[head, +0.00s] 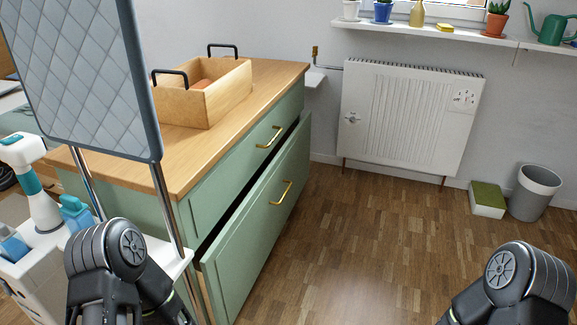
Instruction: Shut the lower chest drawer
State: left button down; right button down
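The lower chest drawer (262,232) has a green front with a brass handle (281,193). It stands pulled out from the green chest (301,102), with a dark gap along its top edge. The upper drawer (240,156), with its own brass handle (269,137), looks closed. Dark links of my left arm show at the bottom left, in front of the drawer's near end in the picture. Links of my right arm show at the bottom right, over the floor. Neither gripper shows, so their fingers cannot be judged.
A wooden box (205,94) with black handles sits on the chest top. A cart with a quilted panel (75,70) and spray bottle (38,185) stands left, partly covering the chest. The wooden floor (370,245) before the drawer is clear. A grey bin (535,192) stands far right.

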aim_at(227, 264)
jog(key=i+l+z, duration=0.15)
jog(key=i+l, duration=0.3)
jog(key=i+l+z, duration=0.15)
jog(key=i+l, duration=0.25)
jog(key=i, duration=0.15)
jog(key=i+l+z, duration=0.2)
jog(key=i, duration=0.3)
jog(key=l, duration=0.1)
